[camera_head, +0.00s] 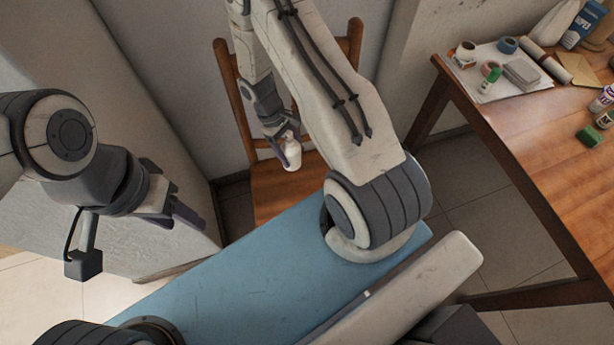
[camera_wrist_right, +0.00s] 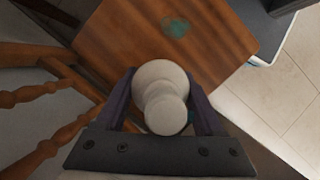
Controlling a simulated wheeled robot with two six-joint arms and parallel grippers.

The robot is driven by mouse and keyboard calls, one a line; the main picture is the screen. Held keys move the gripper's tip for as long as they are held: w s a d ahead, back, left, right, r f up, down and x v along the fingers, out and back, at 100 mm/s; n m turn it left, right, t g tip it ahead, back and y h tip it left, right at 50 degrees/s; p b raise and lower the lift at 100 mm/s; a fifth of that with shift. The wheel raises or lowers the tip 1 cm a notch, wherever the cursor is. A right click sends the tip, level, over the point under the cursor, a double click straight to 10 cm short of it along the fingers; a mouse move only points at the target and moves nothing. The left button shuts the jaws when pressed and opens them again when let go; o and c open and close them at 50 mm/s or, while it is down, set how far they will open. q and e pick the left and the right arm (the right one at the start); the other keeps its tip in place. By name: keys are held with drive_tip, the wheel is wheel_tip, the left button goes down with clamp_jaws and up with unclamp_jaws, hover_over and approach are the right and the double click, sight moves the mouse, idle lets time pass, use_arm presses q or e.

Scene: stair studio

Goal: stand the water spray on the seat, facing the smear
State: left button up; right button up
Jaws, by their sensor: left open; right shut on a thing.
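The water spray (camera_head: 292,153) is a small white bottle held upright over the wooden chair's seat (camera_head: 270,188). My right gripper (camera_head: 286,138) is shut on it. In the right wrist view the spray (camera_wrist_right: 162,92) shows from above between the two fingers; I cannot tell if its base touches the seat. The smear (camera_wrist_right: 176,27) is a teal patch on the seat, apart from the spray, higher in that view. In the head view the smear is hidden behind my right arm. My left gripper (camera_head: 186,217) is open and empty, left of the chair.
The chair's backrest (camera_head: 231,82) stands against the wall behind the spray, and its spindles show in the wrist view. A wooden table (camera_head: 520,130) at the right holds paper, tapes and bottles. A pale block (camera_head: 150,240) stands left of the chair.

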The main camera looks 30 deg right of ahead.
drive_tip(key=s+d+f+n+t+h+b, duration=0.1)
drive_tip(key=d+f+n+t+b, duration=0.1)
drive_tip(key=d+n+b, duration=0.55)
drive_tip(key=s+d+f+n+t+h+b, duration=0.15)
drive_tip(key=d+n+b, duration=0.25)
drive_tip(key=d+b, duration=0.55)
drive_tip(key=shift+w+a+f+b, duration=0.65)
drive_tip(key=shift+a+f+b, duration=0.45)
drive_tip(key=shift+a+f, duration=0.8)
drive_tip(key=shift+w+a+f+b, duration=0.65)
drive_tip(key=shift+a+f+b, duration=0.4)
drive_tip(key=shift+a+f, duration=0.85)
drive_tip(key=shift+w+a+f+b, duration=0.65)
drive_tip(key=shift+a+f+b, duration=0.45)
drive_tip(key=shift+a+f, duration=0.8)
drive_tip(key=shift+f, duration=0.1)
drive_tip(key=o, duration=1.6)
